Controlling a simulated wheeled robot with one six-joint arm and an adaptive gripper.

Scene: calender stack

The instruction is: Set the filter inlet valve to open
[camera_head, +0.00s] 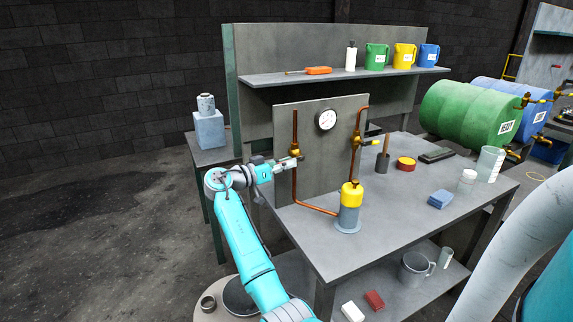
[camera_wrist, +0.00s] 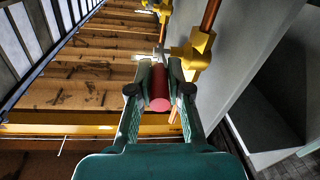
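A brass valve (camera_head: 295,152) sits on the left copper pipe of the upright grey panel (camera_head: 320,165). This pipe runs down and across to a filter housing (camera_head: 349,212) with a yellow cap. A second brass valve (camera_head: 360,142) sits on the right pipe. No label shows which is the inlet. My gripper (camera_head: 294,160) is at the left valve. In the wrist view my gripper (camera_wrist: 160,72) has its fingers close on both sides of a red handle grip (camera_wrist: 160,90), seemingly touching it. The brass valve body (camera_wrist: 196,52) is just beyond, to the right. The handle's exact angle is unclear.
A round gauge (camera_head: 326,120) is on the panel between the pipes. A shelf (camera_head: 340,76) with jugs is behind. Open floor lies to the left.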

